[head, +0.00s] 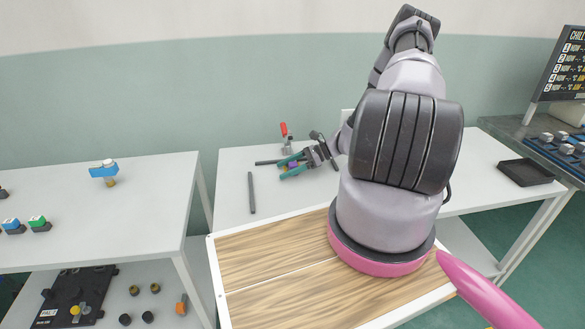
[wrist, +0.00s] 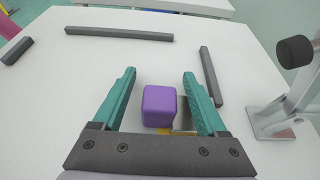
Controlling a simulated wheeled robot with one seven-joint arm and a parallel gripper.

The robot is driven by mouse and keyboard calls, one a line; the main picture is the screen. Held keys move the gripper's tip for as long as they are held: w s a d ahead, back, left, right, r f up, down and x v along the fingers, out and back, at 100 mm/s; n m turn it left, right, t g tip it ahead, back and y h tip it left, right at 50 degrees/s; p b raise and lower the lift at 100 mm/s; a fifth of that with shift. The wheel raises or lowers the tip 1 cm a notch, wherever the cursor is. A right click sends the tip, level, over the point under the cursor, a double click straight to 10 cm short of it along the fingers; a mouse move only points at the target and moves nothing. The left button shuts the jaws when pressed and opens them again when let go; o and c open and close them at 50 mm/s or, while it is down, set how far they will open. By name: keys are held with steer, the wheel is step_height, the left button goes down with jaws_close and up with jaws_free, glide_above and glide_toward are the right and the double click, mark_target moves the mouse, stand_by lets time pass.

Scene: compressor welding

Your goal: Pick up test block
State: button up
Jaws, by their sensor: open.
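The test block looks to be the purple cube (wrist: 159,106) on the white table, seen in the wrist view between my gripper's two teal fingers. My gripper (wrist: 159,84) is open, with a finger on each side of the cube and a gap on both sides. The fingertips reach past the cube in the picture; I cannot tell the height between them and the table.
Dark bars (wrist: 119,33) lie on the white table (wrist: 60,100) around the gripper. A metal clamp with a black knob (wrist: 295,51) stands close on the right. In the head view a red-handled clamp (head: 284,131) stands behind the gripper. A dark bar (head: 252,192) lies to its left.

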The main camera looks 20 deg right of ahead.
steer(key=shift+a, duration=0.1)
steer(key=shift+c, duration=0.3)
jaws_close()
steer(key=shift+r, duration=0.1)
